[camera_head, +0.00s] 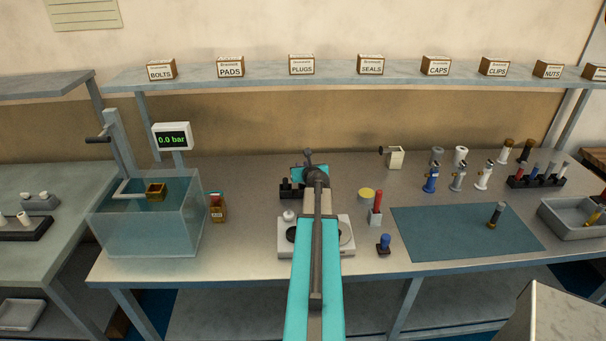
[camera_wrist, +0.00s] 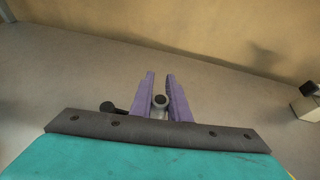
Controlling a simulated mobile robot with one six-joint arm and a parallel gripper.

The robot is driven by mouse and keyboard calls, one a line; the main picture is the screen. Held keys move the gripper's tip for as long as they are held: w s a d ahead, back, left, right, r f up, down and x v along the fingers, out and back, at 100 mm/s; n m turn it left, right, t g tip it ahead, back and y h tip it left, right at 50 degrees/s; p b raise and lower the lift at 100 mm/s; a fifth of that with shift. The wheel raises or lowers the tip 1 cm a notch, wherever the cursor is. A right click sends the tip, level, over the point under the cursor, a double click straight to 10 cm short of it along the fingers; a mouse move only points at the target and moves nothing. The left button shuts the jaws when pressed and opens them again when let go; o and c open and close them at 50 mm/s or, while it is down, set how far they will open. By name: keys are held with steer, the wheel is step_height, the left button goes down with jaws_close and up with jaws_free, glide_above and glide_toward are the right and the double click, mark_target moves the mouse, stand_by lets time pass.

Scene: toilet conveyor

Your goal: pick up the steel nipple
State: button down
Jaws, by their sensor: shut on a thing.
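In the wrist view my gripper (camera_wrist: 160,80) has its two purple fingers closed around a small grey round-ended piece, which looks like the steel nipple (camera_wrist: 160,101). Its dark open end faces the camera, and its lower part is hidden behind the dark gripper bar. I cannot tell from this view whether it is clear of its support. In the head view my arm hides the fingers and the held piece. A dark block (camera_head: 286,190) stands just left of the arm's far end.
A white scale-like unit (camera_head: 290,252) lies under my arm. A water tank (camera_head: 150,222) stands left.

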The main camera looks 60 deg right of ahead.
steer(key=shift+r, duration=2.5)
